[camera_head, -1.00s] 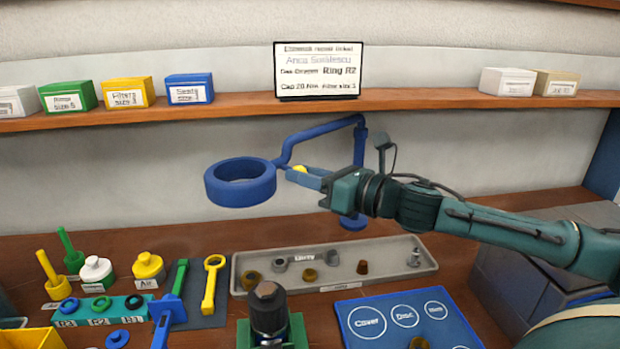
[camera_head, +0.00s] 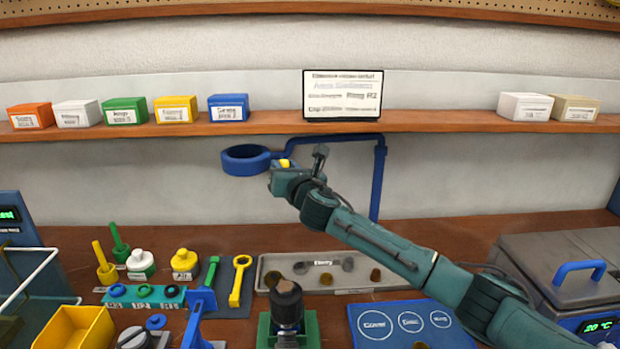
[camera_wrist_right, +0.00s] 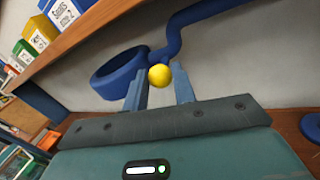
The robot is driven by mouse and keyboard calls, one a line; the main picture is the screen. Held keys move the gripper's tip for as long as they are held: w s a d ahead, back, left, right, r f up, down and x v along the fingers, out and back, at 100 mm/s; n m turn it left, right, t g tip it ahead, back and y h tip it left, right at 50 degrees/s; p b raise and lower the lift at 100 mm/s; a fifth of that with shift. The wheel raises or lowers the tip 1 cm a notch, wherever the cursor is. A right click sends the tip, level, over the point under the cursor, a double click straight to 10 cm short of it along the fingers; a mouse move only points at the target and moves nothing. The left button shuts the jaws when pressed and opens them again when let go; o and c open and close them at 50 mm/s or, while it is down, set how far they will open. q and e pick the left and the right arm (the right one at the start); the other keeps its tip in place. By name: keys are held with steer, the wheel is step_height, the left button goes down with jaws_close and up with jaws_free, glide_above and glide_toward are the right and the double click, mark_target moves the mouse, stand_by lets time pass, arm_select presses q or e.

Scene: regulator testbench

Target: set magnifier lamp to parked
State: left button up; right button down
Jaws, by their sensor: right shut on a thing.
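The magnifier lamp is a blue ring head (camera_head: 245,160) on a jointed blue arm, whose upright post (camera_head: 378,180) stands behind my right arm. The ring hangs level in front of the wall, below the shelf and left of the post. My right gripper (camera_head: 284,166) is shut on the yellow knob (camera_wrist_right: 159,75) at the ring's right side. In the right wrist view the knob lies between the two blue fingers, with the ring (camera_wrist_right: 118,72) just beyond. The post's foot is hidden in the head view. My left gripper does not show.
The wooden shelf (camera_head: 440,127) with boxes and a sign (camera_head: 343,95) runs above the lamp. Below are a grey tray (camera_head: 266,270), a blue mat (camera_head: 390,333) and several tools. A grey unit with a blue handle (camera_head: 580,270) stands at the right. Wall space left of the ring is clear.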

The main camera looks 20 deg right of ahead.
steer(key=shift+w+d+r+m+h+b, duration=0.15)
steer(key=shift+w+m+h+b, duration=0.25)
steer(key=shift+w+h, duration=0.5)
steer(key=shift+w+m+h, duration=0.3)
steer(key=shift+w+m, duration=0.1)
steer(key=shift+w, duration=0.45)
steer(key=shift+r, duration=0.15)
steer(key=c, duration=1.6)
jaws_free()
steer(key=o, duration=0.3)
steer(key=shift+w+f, duration=0.25)
steer(key=shift+w, duration=0.05)
steer(key=shift+o, duration=0.8)
steer(key=shift+s, duration=0.15)
steer(key=shift+s, duration=0.1)
